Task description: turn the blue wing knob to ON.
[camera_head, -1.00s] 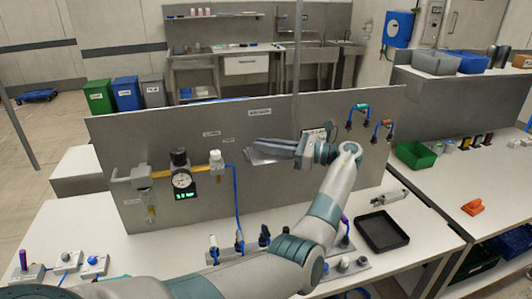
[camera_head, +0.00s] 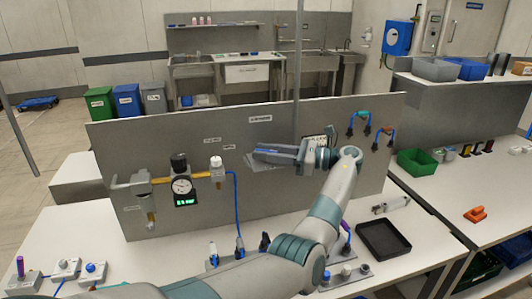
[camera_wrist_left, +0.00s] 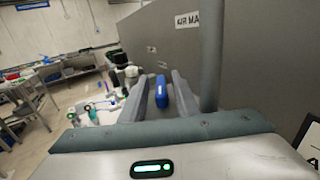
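My left gripper (camera_head: 258,153) is in front of the upright grey panel, its fingers pointing left in the head view. It also shows in the left wrist view (camera_wrist_left: 160,98), with its two fingers apart. The blue wing knob (camera_wrist_left: 161,92) shows between them as a narrow blue block, with a visible gap on each side. In the head view only a thin blue strip shows at the fingers. The knob's base and its ON mark are hidden or too small to read. My right gripper is not in view.
The grey panel (camera_head: 330,190) carries a gauge (camera_head: 182,186) with brass piping and a blue hose to the left. Blue hooked hoses (camera_head: 359,117) hang at its upper right. A black tray (camera_head: 383,240) and small switch boxes (camera_head: 66,268) stand on the white table.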

